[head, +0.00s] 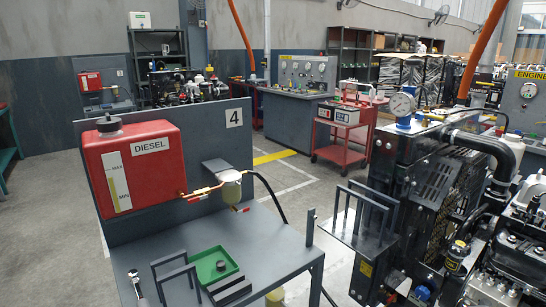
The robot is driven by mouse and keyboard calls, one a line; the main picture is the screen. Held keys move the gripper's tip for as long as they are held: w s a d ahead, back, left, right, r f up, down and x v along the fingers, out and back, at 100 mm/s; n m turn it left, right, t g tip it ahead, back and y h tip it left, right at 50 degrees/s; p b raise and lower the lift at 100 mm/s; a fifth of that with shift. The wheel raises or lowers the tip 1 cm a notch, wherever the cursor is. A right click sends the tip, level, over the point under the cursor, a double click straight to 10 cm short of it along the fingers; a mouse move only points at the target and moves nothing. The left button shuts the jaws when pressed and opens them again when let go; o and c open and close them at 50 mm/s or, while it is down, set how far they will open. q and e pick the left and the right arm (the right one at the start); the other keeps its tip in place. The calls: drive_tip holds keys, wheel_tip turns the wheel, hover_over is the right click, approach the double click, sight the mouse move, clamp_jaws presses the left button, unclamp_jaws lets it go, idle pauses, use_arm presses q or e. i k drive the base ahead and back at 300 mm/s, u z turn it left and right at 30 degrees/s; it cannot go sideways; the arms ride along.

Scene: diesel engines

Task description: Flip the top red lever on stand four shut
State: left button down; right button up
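Stand four (185,222) is a grey bench with an upright back panel bearing a white "4" sign (234,117). A red diesel tank (133,165) hangs on the panel. A brass fuel line (205,190) runs from the tank's lower right to a filter with a pale bowl (231,190). The top red lever (198,198) is a small red piece on this line, close to the tank. It seems to lie roughly along the line, but it is too small to be sure. Another red lever (241,209) sits lower, under the filter. Neither gripper shows.
The bench top holds a green tray (214,265) with a dark cap, dark upright frames (170,265) and a chrome tool (135,283). A black hose (270,195) hangs right of the filter. A diesel engine (430,180) stands at the right. A red cart (345,135) stands behind.

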sight(191, 200)
drive_tip(key=u, duration=0.25)
drive_tip(key=k, duration=0.35)
drive_tip(key=z, duration=0.25)
